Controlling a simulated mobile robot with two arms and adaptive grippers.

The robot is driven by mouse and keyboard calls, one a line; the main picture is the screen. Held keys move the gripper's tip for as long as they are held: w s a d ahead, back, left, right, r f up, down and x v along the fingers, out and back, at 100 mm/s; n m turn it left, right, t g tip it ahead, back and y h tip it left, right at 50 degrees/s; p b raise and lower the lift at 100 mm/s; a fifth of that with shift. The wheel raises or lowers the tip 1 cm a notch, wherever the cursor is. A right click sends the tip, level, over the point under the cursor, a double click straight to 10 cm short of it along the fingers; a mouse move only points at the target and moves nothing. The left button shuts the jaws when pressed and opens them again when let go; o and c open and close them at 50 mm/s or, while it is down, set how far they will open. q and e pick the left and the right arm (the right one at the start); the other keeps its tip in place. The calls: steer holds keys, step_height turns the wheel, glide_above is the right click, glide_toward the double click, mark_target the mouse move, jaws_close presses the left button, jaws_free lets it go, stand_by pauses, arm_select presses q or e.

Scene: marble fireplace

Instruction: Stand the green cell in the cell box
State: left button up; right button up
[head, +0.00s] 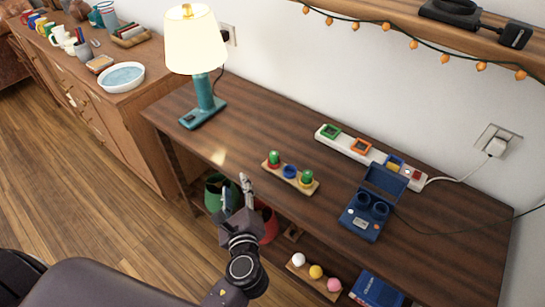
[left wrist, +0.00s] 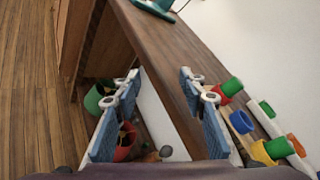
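A wooden stand (head: 283,181) on the dark table holds a green cell (head: 274,157) in a red holder, an empty-looking blue holder (head: 290,171), and another green cell (head: 307,176) in a yellow holder. All three show at right in the left wrist view, with the red-holder cell (left wrist: 232,87) farthest. The blue cell box (head: 360,222) stands to the right, lid open, with two round wells that look empty. My left gripper (head: 235,187) is open and empty in front of the table's front edge, left of the stand; its fingers (left wrist: 160,74) are apart. My right gripper is out of view.
A teal lamp (head: 204,100) stands at the table's left. A white power strip (head: 345,148) with coloured frames lies behind. Below the tabletop are a green bin (head: 214,190), a red bin (head: 269,224) and a rack of balls (head: 316,271). The tabletop between lamp and stand is clear.

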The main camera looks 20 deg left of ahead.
mark_target(274, 155)
arm_select(q)
steer(key=w+d+r+m+t, duration=0.1)
steer(key=d+m, duration=0.1)
steer(key=m, duration=0.1)
steer(key=w+d+r+m+t+h, duration=0.1)
steer(key=d+m, duration=0.2)
steer(key=w+d+r+m+t+h, duration=0.1)
steer(key=w+d+m+t, duration=0.1)
steer(key=d+m, duration=0.1)
steer(key=shift+d+r+m, duration=0.15)
steer(key=shift+r+m, duration=0.2)
steer(key=shift+m, duration=0.15)
steer(key=shift+w, duration=0.35)
steer(key=x, duration=0.7)
steer(key=shift+w+d+r, duration=0.2)
steer(key=shift+d+r, duration=0.1)
steer(key=shift+d, duration=0.1)
jaws_close()
